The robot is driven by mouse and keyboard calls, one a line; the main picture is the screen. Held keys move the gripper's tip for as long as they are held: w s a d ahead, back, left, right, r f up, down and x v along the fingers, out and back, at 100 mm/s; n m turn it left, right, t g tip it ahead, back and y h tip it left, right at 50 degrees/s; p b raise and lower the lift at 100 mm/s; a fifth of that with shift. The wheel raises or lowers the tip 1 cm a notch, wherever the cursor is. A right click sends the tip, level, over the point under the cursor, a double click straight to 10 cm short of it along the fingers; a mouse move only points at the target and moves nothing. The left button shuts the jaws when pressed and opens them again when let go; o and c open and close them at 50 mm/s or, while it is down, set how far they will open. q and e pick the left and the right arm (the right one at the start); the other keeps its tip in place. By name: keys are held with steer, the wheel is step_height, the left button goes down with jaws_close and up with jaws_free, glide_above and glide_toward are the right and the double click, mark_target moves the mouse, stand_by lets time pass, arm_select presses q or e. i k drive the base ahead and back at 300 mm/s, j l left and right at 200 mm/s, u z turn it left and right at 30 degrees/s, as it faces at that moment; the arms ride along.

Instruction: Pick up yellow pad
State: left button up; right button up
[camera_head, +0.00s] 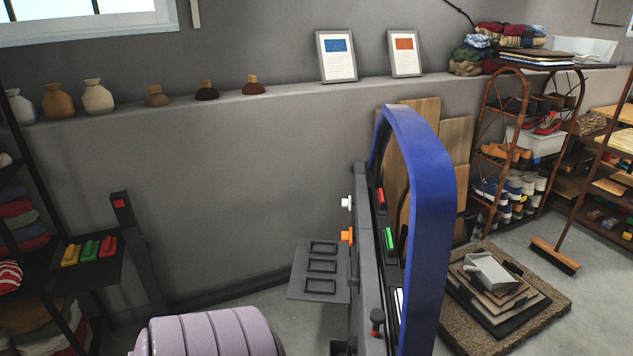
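A yellow pad (70,255) lies on a small black shelf at the left, the leftmost in a row with a green pad (88,250) and a red pad (107,246). The black shelf (105,276) stands beside a dark upright post that carries another red piece (120,204). The car door (420,160), with a thick blue frame, stands upright right of centre, seen nearly edge-on. A red piece (381,197) and a green piece (390,238) show on its side. Neither of my grippers is in view.
A grey panel with several rectangular slots (320,270) sits left of the door. A dark rack (30,235) with folded cloth borders the pads' shelf. At right are a shoe rack (500,150), a broom (556,257) and a mat (540,320) with stacked boards.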

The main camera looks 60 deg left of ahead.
mark_target(73, 255)
steer(key=i+l+u, duration=0.1)
steer(key=u, duration=0.35)
steer(key=i+l+u, duration=0.2)
steer(key=u, duration=0.2)
steer(key=i+l+u, duration=0.25)
steer(key=u, duration=0.2)
steer(key=i+l+u, duration=0.15)
steer(key=l+u, duration=0.15)
steer(key=u, duration=0.15)
steer(key=i+l+u, duration=0.1)
steer(key=l+u, duration=0.2)
steer(key=u, duration=0.15)
steer(key=k+l+u, duration=0.25)
steer(key=k+l, duration=0.25)
steer(key=l+u, duration=0.15)
steer(key=u, duration=0.95)
steer(key=j+u, duration=0.35)
steer(key=l, duration=0.4)
steer(key=i+j+z, duration=0.15)
steer(key=i+j, duration=0.7)
steer(key=i+j+z, duration=0.1)
steer(key=i+j, duration=0.7)
steer(key=j, duration=0.1)
